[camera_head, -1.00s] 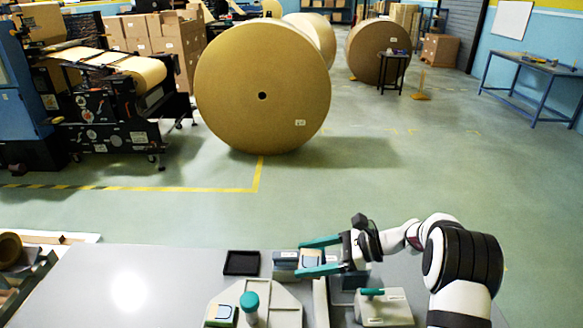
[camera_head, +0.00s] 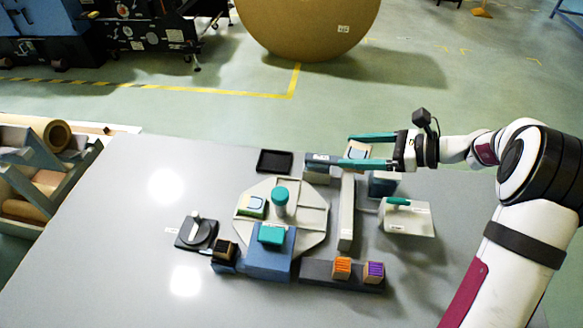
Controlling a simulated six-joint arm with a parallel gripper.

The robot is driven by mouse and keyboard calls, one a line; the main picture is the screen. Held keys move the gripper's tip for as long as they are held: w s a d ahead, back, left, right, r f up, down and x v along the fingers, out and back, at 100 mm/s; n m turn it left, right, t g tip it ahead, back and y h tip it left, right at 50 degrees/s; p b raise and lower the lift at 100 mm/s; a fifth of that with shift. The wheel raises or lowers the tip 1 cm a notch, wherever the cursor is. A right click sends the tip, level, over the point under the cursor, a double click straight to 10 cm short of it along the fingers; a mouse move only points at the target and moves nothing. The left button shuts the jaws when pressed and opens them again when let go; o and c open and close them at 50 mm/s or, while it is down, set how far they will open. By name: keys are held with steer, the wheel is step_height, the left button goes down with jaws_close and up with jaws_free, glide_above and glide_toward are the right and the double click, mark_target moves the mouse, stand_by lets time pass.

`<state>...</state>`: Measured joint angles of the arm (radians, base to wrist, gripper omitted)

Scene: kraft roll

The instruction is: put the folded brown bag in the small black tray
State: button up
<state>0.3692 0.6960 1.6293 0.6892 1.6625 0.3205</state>
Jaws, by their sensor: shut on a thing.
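The small black tray (camera_head: 275,162) lies on the grey table, left of my gripper, and looks empty. My gripper (camera_head: 356,150) reaches in from the right with two long teal fingers. It is shut on a small flat tan piece with a blue patch (camera_head: 357,151), which I take to be the folded brown bag. The bag is small here and partly covered by the near finger. A blue-grey block (camera_head: 318,169) stands between the tray and my fingertips. I cannot tell how high the bag is above the table.
An octagonal pale plate (camera_head: 312,222) carries a teal-topped post (camera_head: 280,199) and a card-like piece (camera_head: 252,206). A pale upright bar (camera_head: 347,213) and a box with a green handle (camera_head: 407,216) stand nearer. The table's left part is clear.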

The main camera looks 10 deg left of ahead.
steer(key=w+a+f+g, duration=0.1)
steer(key=a+f, duration=0.4)
steer(key=w+a+f+n+g, duration=0.1)
steer(key=a+f, duration=0.4)
steer(key=w+a+f+n, duration=0.1)
steer(key=a+f, duration=0.4)
steer(key=shift+w+a+g, duration=0.25)
steer(key=shift+a+g, duration=0.1)
steer(key=shift+g, duration=0.05)
steer(key=shift+f, duration=1.75)
steer(key=shift+f, duration=0.1)
